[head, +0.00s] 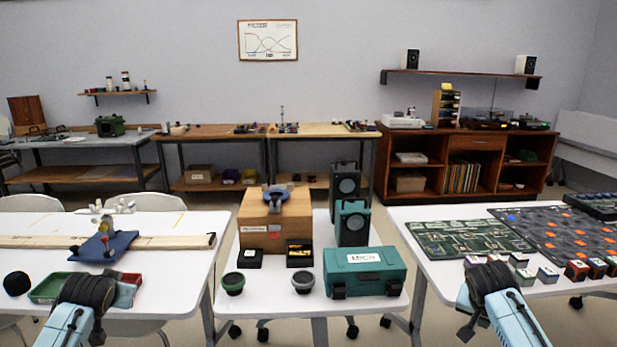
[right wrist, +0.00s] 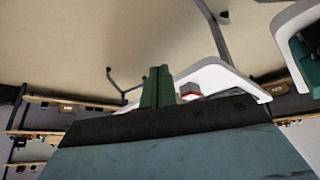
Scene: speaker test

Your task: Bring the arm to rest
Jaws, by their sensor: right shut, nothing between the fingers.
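My right arm (head: 497,300) comes in at the bottom right of the head view, in front of the right table. Its fingers cannot be made out there. In the right wrist view, my right gripper (right wrist: 158,86) shows as two dark green fingers pressed side by side, shut with nothing between them. My left arm (head: 82,303) shows at the bottom left of the head view, over the front edge of the left table. No left gripper fingers show.
The right table (head: 400,228) bears a green circuit board (head: 466,239) and several small blocks. The middle table (head: 270,318) holds a teal case (head: 366,271) and a wooden box (head: 262,215). The left table (head: 182,262) has a green tray (head: 48,288). Gaps separate the tables.

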